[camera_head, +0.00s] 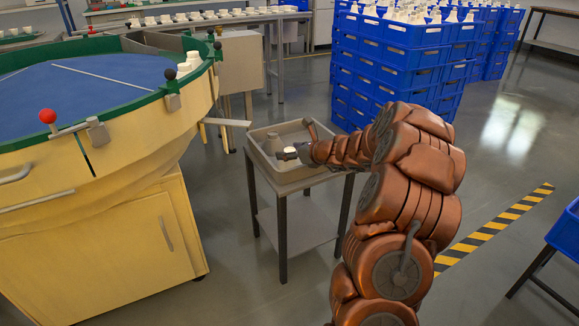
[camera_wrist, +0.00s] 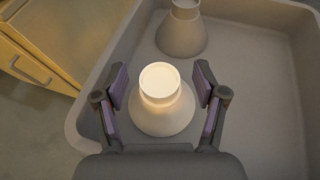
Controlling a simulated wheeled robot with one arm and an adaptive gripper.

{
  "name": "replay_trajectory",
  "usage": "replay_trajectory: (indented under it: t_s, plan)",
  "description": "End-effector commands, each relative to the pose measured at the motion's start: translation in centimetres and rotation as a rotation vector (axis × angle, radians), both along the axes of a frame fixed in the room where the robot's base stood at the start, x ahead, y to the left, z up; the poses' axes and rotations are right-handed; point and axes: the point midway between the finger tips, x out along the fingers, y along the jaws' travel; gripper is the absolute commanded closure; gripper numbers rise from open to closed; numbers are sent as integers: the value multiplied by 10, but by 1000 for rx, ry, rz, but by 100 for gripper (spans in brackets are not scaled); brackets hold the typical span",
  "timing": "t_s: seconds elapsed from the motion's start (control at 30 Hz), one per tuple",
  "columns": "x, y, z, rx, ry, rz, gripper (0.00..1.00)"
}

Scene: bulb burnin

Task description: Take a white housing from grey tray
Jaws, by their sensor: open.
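The grey tray (camera_head: 262,135) sits on a small metal stand, and its inside fills most of the wrist view (camera_wrist: 271,110). A white housing (camera_wrist: 163,112), cone-shaped with a lit round top, stands upright in the tray between my fingers. My gripper (camera_wrist: 160,88) is open, with one purple-padded finger on each side of this housing and a visible gap at both sides. A second housing (camera_wrist: 182,34) stands farther back in the tray, clear of the fingers. In the head view my gripper (camera_head: 288,153) is down at the tray, and a housing (camera_head: 273,143) shows beside it.
A yellow round machine (camera_head: 95,205) with a blue-and-green top stands close at left. Stacked blue crates (camera_head: 390,75) with white housings are behind the tray. A blue crate (camera_head: 567,225) is at right. Striped floor tape (camera_head: 495,228) crosses open floor.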

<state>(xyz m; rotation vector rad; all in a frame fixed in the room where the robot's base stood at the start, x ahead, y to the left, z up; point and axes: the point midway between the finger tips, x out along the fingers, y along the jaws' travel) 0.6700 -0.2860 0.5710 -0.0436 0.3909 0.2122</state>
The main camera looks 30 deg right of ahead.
Motion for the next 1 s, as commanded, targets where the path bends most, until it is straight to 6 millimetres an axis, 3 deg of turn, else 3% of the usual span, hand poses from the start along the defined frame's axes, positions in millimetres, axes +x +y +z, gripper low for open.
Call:
replay_trajectory:
  t_s: [0.3, 0.87, 1.0]
  plan:
    - [3, 1, -1, 1, 0, 0, 31]
    - [3, 1, -2, 2, 1, -1, 89]
    - [3, 1, -2, 2, 1, -1, 92]
